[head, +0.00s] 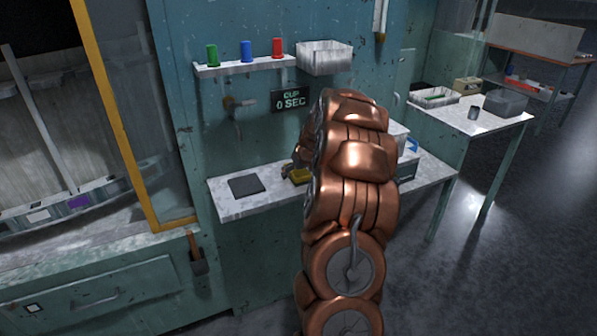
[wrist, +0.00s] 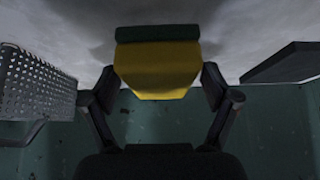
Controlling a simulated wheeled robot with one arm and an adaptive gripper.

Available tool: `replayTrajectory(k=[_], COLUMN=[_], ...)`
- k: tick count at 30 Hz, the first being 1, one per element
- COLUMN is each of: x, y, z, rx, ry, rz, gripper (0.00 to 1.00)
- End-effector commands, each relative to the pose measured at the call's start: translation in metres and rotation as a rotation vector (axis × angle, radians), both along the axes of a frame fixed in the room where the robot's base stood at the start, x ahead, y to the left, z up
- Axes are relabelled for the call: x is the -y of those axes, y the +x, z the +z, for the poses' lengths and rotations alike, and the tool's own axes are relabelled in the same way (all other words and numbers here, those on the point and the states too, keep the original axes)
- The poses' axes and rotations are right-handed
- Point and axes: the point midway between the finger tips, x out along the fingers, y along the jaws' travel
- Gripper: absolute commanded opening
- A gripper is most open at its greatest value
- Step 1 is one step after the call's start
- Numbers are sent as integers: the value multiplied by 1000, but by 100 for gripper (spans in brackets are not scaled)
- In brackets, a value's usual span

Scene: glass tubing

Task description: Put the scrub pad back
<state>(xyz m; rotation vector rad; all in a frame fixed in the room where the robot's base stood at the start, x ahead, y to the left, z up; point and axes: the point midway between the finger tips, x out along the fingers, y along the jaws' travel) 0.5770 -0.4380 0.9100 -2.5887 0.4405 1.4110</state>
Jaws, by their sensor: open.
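The scrub pad (wrist: 157,68), yellow with a dark green layer, is between my gripper's fingers in the wrist view. It also shows as a small yellow piece (head: 299,177) on the worktop in the head view, partly hidden by my arm. My gripper (wrist: 159,84) is open, with one finger on each side of the pad and narrow gaps beside it. In the head view my copper arm hides most of the gripper. A flat dark square (head: 246,186) lies on the worktop left of the pad; a dark flat edge (wrist: 284,63) shows at right in the wrist view.
The narrow worktop (head: 230,208) stands against a teal wall. A perforated metal basket (wrist: 36,84) is at left in the wrist view. A side table (head: 500,118) stands at right.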

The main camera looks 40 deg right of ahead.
Motion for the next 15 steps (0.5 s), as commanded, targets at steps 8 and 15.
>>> replayTrajectory(k=[8,15], x=[0,-1], y=[0,-4], z=[1,10], rx=[0,2], ry=[0,-1], rz=[0,-1], gripper=[87,87])
